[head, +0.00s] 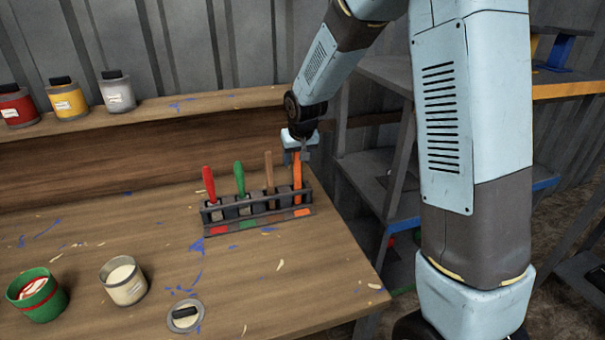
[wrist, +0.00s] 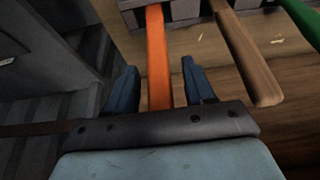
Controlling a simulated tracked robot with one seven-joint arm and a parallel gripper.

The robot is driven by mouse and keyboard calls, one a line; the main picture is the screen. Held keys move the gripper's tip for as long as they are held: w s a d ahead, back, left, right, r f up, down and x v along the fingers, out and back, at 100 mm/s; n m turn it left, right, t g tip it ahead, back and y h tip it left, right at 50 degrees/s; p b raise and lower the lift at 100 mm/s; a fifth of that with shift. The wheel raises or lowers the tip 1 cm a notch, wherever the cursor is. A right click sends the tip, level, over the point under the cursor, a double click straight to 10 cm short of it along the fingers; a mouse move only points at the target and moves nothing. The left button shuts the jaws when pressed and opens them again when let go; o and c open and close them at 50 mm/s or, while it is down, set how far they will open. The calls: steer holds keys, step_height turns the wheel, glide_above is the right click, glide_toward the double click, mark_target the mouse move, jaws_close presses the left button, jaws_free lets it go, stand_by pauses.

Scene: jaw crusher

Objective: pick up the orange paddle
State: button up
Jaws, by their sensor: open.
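The orange paddle (head: 297,172) stands upright in the rightmost slot of a dark rack (head: 255,204) on the wooden table. Its handle (wrist: 157,50) also shows in the wrist view, running between the two dark blue fingers. My gripper (head: 299,150) is at the top of the orange handle. In the wrist view my gripper (wrist: 161,85) is open, one finger on each side of the handle, with a gap visible on both sides. The lower end of the paddle is hidden in the rack.
A brown paddle (head: 269,172), a green paddle (head: 239,178) and a red paddle (head: 209,184) stand left of the orange one. A green can (head: 37,294), a cream can (head: 123,281) and a round lid (head: 185,315) are at the front left. Metal shelving (head: 370,180) stands right of the table.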

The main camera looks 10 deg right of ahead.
steer(key=shift+w+f, duration=0.2)
steer(key=shift+f, duration=0.2)
jaws_close()
